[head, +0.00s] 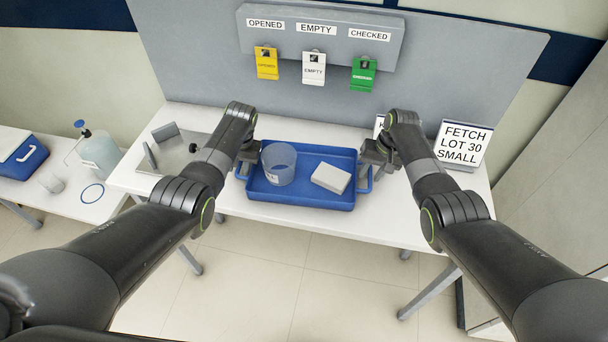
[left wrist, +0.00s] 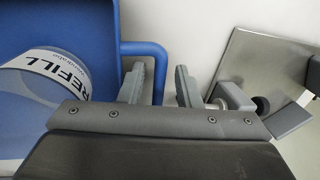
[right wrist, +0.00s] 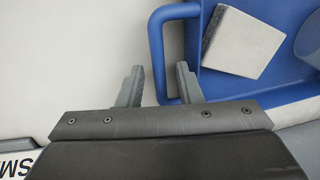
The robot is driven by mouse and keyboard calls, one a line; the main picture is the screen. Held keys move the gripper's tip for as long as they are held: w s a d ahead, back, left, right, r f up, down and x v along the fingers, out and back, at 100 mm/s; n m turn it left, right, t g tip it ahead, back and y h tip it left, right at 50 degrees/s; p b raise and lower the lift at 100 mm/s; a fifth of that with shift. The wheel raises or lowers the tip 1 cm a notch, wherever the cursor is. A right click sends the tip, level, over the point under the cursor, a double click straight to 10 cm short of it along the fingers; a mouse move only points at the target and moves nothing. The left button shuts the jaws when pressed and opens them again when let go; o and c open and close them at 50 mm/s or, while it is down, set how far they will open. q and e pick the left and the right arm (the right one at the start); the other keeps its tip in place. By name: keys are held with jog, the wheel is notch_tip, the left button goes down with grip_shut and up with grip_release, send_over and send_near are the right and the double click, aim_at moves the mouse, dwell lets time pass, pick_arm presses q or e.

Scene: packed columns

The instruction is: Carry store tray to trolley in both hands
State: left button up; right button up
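The blue tray (head: 300,201) lies on the white table and has a loop handle at each short end. A clear bluish tub (head: 279,168) labelled REFILL (left wrist: 50,85) and a white box (head: 331,178) stand in it. My left gripper (left wrist: 158,88) is open, with the tray's left handle (left wrist: 157,62) between its fingers and gaps showing. No trolley is in view.
A metal plate device (head: 170,155) stands left of the tray. A FETCH LOT 30 SMALL sign (head: 464,142) stands to the right. A back panel (head: 440,70) carries yellow, white and green tags. A side table with a bottle (head: 100,152) and a blue box (head: 22,160) is further left.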

pick_arm(q)
jog(key=shift+a+f, duration=0.15)
jog(key=shift+f, duration=0.5)
pick_arm(e)
jog(key=shift+a+f, duration=0.1)
jog(key=shift+f, duration=0.5)
pick_arm(q)
grip_shut()
pick_arm(e)
grip_shut()
